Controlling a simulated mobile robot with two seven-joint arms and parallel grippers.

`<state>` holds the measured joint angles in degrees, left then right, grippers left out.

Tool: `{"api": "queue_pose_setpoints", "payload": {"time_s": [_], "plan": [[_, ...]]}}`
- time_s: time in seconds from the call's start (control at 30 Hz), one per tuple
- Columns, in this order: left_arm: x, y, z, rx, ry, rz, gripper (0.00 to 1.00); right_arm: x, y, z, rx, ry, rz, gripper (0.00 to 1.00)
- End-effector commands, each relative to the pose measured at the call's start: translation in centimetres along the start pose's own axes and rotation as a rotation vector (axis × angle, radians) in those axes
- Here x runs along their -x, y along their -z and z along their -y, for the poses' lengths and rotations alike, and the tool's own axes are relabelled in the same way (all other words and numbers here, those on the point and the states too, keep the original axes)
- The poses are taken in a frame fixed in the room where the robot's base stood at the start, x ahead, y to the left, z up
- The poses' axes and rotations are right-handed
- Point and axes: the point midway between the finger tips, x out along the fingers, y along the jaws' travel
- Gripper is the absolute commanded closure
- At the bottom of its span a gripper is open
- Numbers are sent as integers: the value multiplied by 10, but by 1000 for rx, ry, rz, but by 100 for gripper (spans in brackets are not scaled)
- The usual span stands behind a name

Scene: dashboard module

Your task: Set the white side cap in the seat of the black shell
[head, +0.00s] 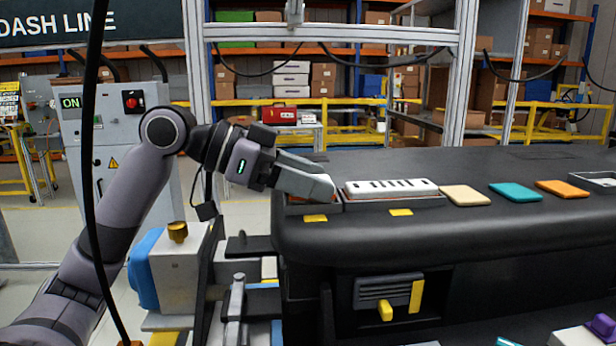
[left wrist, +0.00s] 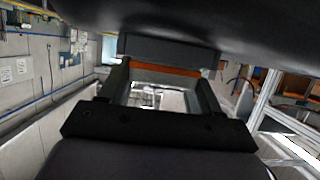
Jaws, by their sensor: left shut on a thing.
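The black shell (head: 450,225) is the long dark dashboard body across the right of the head view. My left gripper (head: 308,181) is over its left end, shut on the white side cap (head: 323,188), which is mostly hidden by the fingers. In the left wrist view, a pale strip of the cap (left wrist: 165,79) shows between the fingers. The seat (head: 313,208) is an orange-edged recess right below the gripper. I cannot tell whether the cap touches it. My right gripper is out of view.
A white slotted panel (head: 390,188) sits just right of the seat. Beige (head: 465,195), teal (head: 515,192) and orange (head: 562,188) plates lie further right on the shell. Yellow tabs (head: 315,218) mark the front edge. A grey and blue machine (head: 172,270) stands at the left.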

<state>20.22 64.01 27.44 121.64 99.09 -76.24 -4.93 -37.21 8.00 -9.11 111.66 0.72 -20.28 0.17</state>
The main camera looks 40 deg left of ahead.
Motion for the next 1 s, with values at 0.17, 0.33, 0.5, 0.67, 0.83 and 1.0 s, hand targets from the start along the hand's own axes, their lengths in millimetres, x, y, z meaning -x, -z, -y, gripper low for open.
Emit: {"api": "queue_pose_setpoints", "payload": {"time_s": [0.17,0.33,0.5,0.67,0.83,1.0], "plan": [[-1,-2,0,1,-3,6,27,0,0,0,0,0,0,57],[-1,-1,0,1,-3,6,7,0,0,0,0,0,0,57],[0,-1,0,1,-2,5,7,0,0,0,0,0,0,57],[8,-2,0,1,-1,4,7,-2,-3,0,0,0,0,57],[29,-2,0,0,0,3,7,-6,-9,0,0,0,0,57],[54,-2,0,1,-1,3,7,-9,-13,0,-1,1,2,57]]}}
